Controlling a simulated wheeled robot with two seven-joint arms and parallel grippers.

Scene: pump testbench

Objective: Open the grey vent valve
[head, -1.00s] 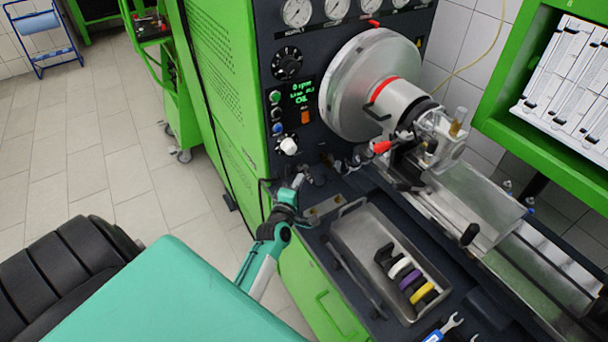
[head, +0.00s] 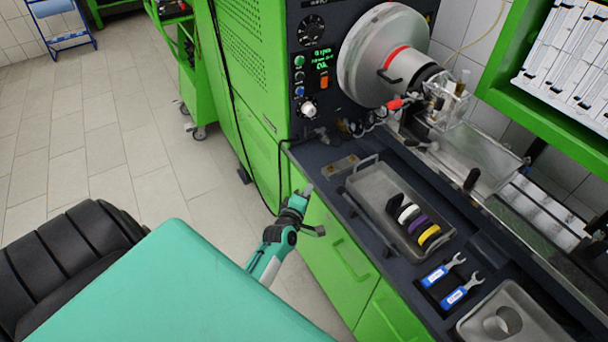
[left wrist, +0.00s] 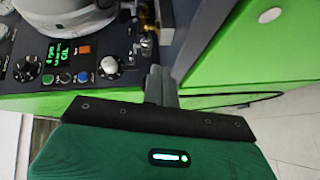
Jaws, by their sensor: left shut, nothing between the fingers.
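Small fittings (head: 320,134) sit low on the front of the test bench, right of the white knob (head: 308,109). I cannot tell for sure which of them is the grey vent valve. The fittings also show in the left wrist view (left wrist: 145,45), just beyond the fingers. My left gripper (head: 307,190) is beside the front edge of the bench, over the green cabinet side, apart from the fittings. Its fingers (left wrist: 160,85) are shut and empty. My right gripper does not show.
A metal tray (head: 372,170) with several coloured rings lies on the dark bench top (head: 405,272). Two blue-handled wrenches (head: 453,283) and another tray (head: 470,325) are nearer. The large chuck (head: 365,60) stands above the bench.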

